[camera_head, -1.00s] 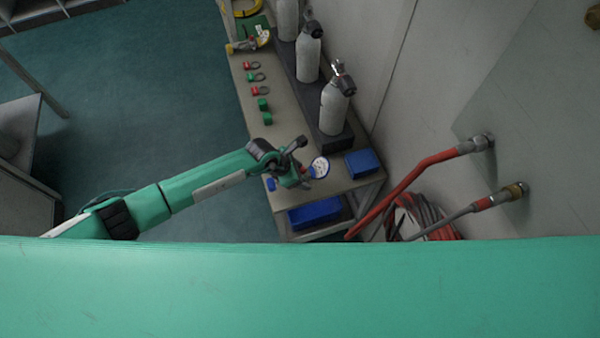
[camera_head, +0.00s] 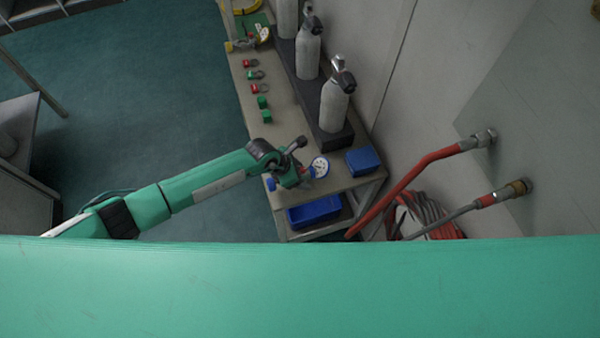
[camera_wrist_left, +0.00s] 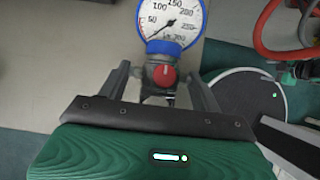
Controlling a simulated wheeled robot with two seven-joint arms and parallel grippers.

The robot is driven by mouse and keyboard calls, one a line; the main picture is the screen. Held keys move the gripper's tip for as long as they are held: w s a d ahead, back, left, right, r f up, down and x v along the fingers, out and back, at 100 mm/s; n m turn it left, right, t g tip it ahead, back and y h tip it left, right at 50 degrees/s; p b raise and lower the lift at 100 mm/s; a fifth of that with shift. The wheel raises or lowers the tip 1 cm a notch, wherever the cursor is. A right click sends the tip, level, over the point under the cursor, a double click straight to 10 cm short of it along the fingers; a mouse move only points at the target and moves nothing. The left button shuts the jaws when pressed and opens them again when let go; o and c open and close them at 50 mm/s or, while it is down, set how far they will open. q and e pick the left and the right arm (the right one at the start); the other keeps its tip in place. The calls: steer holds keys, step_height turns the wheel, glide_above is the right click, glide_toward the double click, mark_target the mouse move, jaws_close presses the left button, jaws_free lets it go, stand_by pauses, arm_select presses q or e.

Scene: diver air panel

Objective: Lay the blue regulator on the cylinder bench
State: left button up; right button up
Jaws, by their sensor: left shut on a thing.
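The blue regulator shows a white round gauge with a blue rim (camera_head: 320,167) in the head view, over the near end of the cylinder bench (camera_head: 285,125). In the left wrist view the gauge (camera_wrist_left: 172,22) sits at the top, with a red knob on the grey body below it. My left gripper (camera_head: 300,174) is shut on the regulator's body; its fingers (camera_wrist_left: 162,88) stand on either side of it in the wrist view. I cannot tell whether the regulator touches the bench top. My right gripper is not in view.
Several grey cylinders (camera_head: 334,104) stand in a dark rack along the wall side. Red and green caps (camera_head: 263,102) line the bench's left side; a yellow regulator (camera_head: 243,44) lies further back. A blue box (camera_head: 362,160) is at the near right corner. Red hoses (camera_head: 412,178) hang at right.

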arm_select(q)
steer(key=shift+f+b, duration=0.55)
steer(key=shift+f, duration=0.05)
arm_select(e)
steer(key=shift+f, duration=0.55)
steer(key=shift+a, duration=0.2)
arm_select(q)
steer(key=shift+f+b, duration=0.45)
steer(key=shift+f, duration=0.05)
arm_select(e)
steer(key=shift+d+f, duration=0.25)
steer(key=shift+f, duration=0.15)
arm_select(q)
steer(key=o, duration=1.3)
steer(key=shift+o, duration=1.1)
steer(key=b+v, duration=0.1)
steer(key=v, duration=1.2)
steer(key=shift+a+r, duration=0.15)
steer(key=shift+r, duration=0.2)
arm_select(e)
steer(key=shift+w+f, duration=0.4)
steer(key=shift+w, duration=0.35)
